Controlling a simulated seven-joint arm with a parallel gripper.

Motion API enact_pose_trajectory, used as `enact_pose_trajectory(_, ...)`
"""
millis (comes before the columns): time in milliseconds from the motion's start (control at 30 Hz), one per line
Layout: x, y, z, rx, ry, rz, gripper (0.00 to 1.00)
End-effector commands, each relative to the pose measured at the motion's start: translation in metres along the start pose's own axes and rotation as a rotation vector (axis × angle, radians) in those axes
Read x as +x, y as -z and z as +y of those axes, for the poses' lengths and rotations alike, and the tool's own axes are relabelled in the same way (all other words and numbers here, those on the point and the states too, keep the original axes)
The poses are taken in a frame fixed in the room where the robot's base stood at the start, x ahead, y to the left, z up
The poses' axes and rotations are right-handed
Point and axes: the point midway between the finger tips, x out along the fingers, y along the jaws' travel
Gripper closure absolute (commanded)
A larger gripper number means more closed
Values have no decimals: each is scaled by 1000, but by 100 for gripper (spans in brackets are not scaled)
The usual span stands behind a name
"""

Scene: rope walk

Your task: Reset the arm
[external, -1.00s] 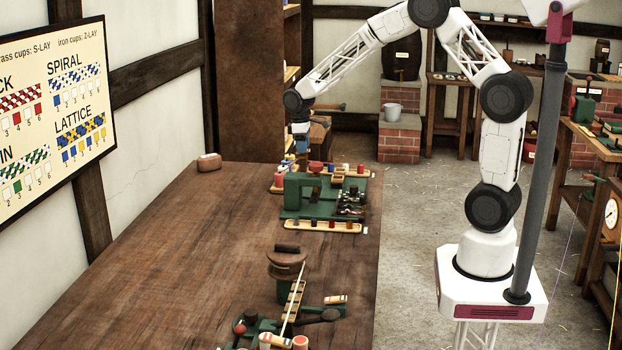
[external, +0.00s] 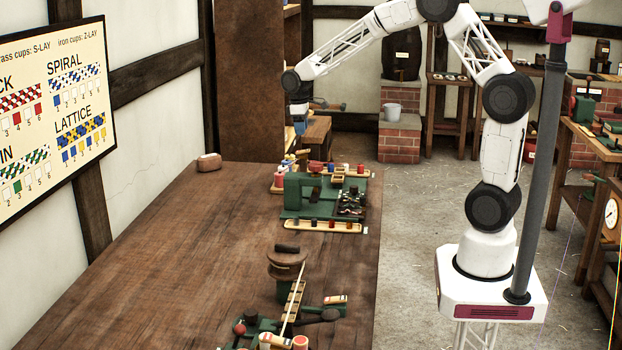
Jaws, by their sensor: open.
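My gripper (external: 300,124) is at the far end of the wooden table, at the end of my white arm, which arches over from its base at the right. It points down above the green rope machine (external: 292,190) and its small coloured parts, apart from them. It is small in this view; it is open and I see nothing held in it.
The wooden table (external: 180,255) has a wide clear area at left and middle. A second green device with a rope (external: 290,310) stands at the front edge. A small brown block (external: 209,162) lies at the far left. A grey post (external: 543,170) stands beside my base.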

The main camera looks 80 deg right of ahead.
Motion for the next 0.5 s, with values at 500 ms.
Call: enact_pose_trajectory(500,-10,-6,-15,-1,-5,9,51)
